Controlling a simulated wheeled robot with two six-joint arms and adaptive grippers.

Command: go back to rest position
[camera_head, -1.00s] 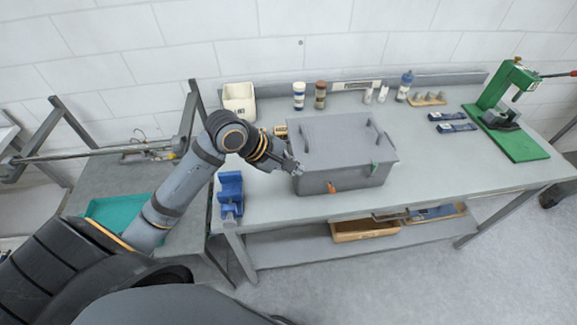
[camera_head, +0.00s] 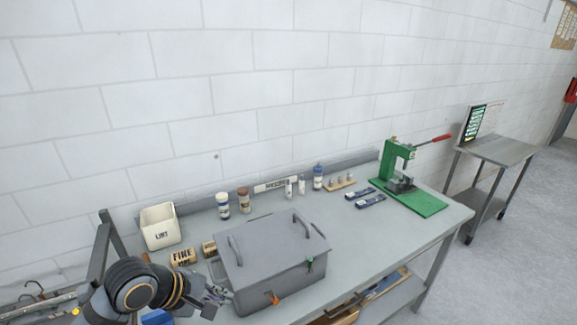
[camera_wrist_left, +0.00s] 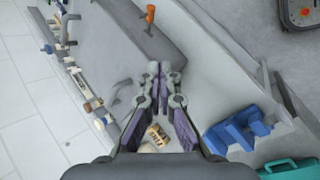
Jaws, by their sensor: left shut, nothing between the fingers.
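My left gripper (camera_head: 214,299) is at the left end of the grey lidded box (camera_head: 278,262) in the head view, low in the picture. In the left wrist view the two fingers (camera_wrist_left: 160,68) come together at their tips with nothing between them. The grey box (camera_wrist_left: 130,30) lies ahead of the fingertips there, with an orange latch (camera_wrist_left: 150,14) on its side. I cannot tell whether the fingertips touch the box. The lid is closed. My right gripper is in neither view.
A white LINT bin (camera_head: 160,228), small bottles (camera_head: 243,200) and a FINE block (camera_head: 183,257) stand on the bench left and behind the box. A green press (camera_head: 402,172) is at the right end. A blue object (camera_wrist_left: 238,128) is beside my gripper. A side table (camera_head: 497,150) stands farther right.

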